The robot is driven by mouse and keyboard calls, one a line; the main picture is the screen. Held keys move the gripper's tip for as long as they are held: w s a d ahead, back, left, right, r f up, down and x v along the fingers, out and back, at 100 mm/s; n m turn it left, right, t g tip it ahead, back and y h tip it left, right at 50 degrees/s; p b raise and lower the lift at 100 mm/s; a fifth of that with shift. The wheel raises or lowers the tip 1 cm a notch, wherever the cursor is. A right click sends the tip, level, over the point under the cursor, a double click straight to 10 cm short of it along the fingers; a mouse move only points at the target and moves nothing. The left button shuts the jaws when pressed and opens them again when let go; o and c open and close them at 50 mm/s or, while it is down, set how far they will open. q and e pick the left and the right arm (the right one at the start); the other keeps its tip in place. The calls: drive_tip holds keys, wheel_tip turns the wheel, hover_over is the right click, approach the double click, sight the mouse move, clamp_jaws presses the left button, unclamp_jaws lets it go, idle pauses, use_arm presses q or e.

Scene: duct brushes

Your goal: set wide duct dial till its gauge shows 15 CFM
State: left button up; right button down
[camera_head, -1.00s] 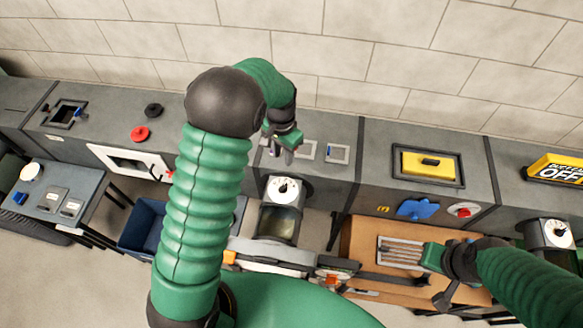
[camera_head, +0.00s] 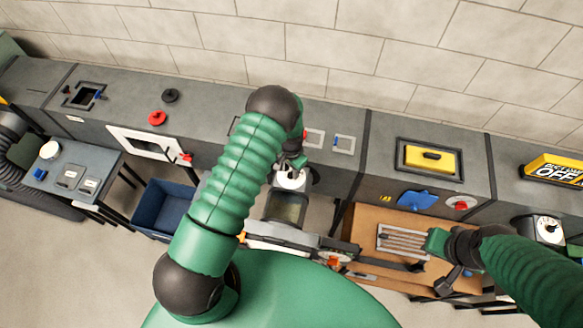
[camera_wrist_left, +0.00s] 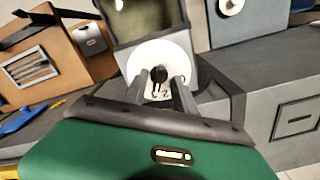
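A white round dial (camera_head: 291,180) with a black knob sits on the front of the duct, above a dark olive window (camera_head: 287,208). In the left wrist view the dial (camera_wrist_left: 145,58) shows dark marks, too small to read, and its black knob (camera_wrist_left: 158,77). My left gripper (camera_head: 292,163) is at this dial. In the wrist view its two fingers (camera_wrist_left: 161,92) stand apart on either side of the knob; I cannot tell whether they touch it. No gauge reading is legible. My right gripper (camera_head: 435,243) is beside a slotted rack; its fingers are unclear.
A second white dial (camera_head: 549,229) is at the far right. A yellow-handled hatch (camera_head: 430,158) and a blue piece (camera_head: 416,200) are on the right duct. A brown board (camera_head: 370,222) bears the rack (camera_head: 402,240). A blue bin (camera_head: 163,207) stands at left.

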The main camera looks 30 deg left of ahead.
use_arm(q)
drive_tip(key=shift+s+r, duration=0.1)
drive_tip(key=shift+s, duration=0.1)
drive_tip(key=shift+c, duration=0.2)
drive_tip(key=shift+w+d, duration=0.15)
drive_tip(key=shift+w, duration=0.1)
clamp_jaws()
use_arm(e)
drive_tip(key=shift+d, duration=0.1)
drive_tip(key=shift+f, duration=0.15)
use_arm(q)
drive_tip(key=n+b, duration=0.2)
drive_tip(key=b, duration=0.1)
drive_tip(key=shift+f+n, duration=0.3)
drive_tip(key=shift+r+n+b, duration=0.15)
drive_tip(key=shift+n+b, duration=0.85)
drive_tip(key=shift+n, duration=0.5)
use_arm(e)
drive_tip(key=shift+s+x, duration=0.25)
drive_tip(key=shift+x, duration=0.9)
drive_tip(key=shift+s+x, duration=0.25)
drive_tip(key=shift+x, duration=0.9)
drive_tip(key=shift+f, duration=0.15)
